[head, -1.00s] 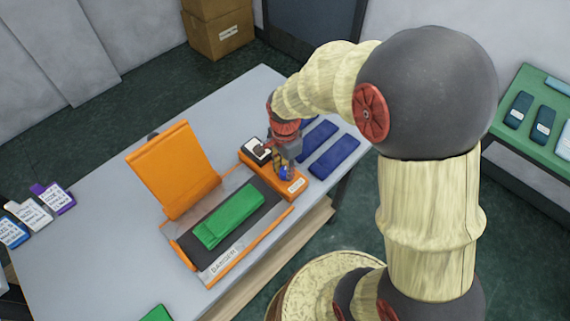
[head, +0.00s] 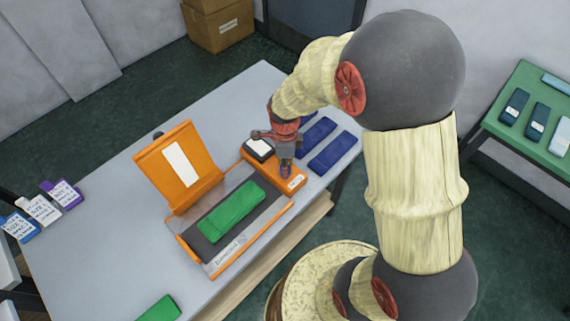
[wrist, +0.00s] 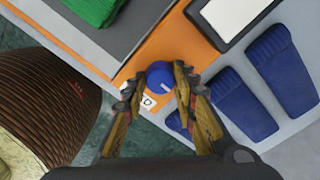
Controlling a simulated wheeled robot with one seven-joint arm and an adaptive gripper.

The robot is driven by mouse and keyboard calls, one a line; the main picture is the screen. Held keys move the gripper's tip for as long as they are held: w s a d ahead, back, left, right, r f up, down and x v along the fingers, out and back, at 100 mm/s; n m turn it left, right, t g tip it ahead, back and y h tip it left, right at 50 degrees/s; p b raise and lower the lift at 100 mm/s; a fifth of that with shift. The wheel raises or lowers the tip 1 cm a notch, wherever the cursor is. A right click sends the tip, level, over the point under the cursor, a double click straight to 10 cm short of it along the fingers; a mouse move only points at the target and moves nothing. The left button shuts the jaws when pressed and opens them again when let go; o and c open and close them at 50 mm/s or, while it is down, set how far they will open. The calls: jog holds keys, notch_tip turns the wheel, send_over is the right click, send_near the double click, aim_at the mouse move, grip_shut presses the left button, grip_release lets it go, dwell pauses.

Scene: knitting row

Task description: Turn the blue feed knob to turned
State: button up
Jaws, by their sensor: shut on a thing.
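The blue feed knob (wrist: 162,82) sits on an orange control box (head: 265,172) at the right side of the machine on the table. It has a light pointer line on top. It also shows in the head view (head: 285,171), partly hidden under my gripper. My gripper (wrist: 164,88) is shut on the knob, with one finger on each side of it. In the head view my gripper (head: 285,166) comes down onto the box from above.
A green folded piece (head: 232,210) lies on the machine's dark bed, beside a raised orange lid (head: 178,165). Blue folded pieces (head: 332,153) lie right of the box. Labelled cards (head: 45,208) stand at the left. A white-faced panel (head: 259,148) is on the box.

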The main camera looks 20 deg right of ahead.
dwell(0.4)
jog(key=o, duration=1.2)
jog(key=shift+c, duration=0.2)
notch_tip(320, 180, up, 12)
